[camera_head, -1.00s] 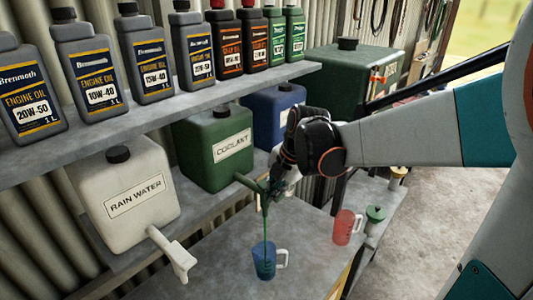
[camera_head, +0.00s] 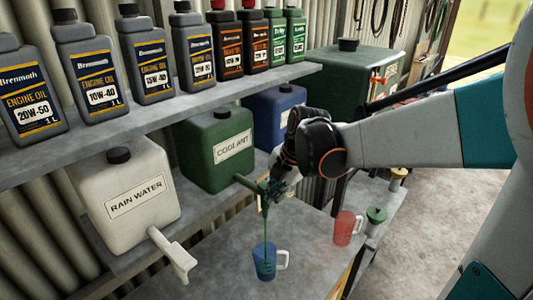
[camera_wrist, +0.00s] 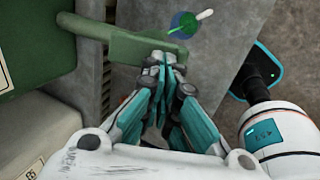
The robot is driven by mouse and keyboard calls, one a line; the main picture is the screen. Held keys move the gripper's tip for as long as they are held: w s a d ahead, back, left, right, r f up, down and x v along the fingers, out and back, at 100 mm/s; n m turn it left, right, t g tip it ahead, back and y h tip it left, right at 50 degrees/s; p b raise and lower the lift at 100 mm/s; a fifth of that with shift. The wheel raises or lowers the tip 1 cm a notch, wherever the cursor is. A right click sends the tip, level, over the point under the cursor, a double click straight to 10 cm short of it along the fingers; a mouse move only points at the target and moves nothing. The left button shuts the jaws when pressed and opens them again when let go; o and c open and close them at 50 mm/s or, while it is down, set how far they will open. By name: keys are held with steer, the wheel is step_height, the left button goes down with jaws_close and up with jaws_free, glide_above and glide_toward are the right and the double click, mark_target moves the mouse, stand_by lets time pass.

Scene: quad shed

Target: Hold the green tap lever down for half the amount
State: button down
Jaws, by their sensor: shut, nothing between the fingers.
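The green coolant container (camera_head: 216,149) stands on the lower shelf, and its green tap (camera_head: 247,183) sticks out over the bench. My gripper (camera_head: 274,190) is shut and empty at the tap's end. In the wrist view my gripper (camera_wrist: 162,58) has its closed fingertips against the green tap lever (camera_wrist: 140,46), seemingly touching it. A thin green stream (camera_head: 265,228) falls from the tap into the blue measuring jug (camera_head: 264,264). The jug shows in the wrist view (camera_wrist: 176,19) with green liquid inside. The exact level cannot be read, and my gripper partly hides the lever in the head view.
A white rain water container (camera_head: 122,200) with a white tap stands at left, a blue container (camera_head: 272,115) at right. A red jug (camera_head: 346,228) and a green-topped can (camera_head: 375,216) stand right of the blue jug. Oil bottles line the upper shelf.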

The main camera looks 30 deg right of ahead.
steer(key=shift+s, duration=0.15)
steer(key=shift+r+p, duration=0.6)
steer(key=shift+r, duration=0.2)
steer(key=shift+a+r, duration=0.1)
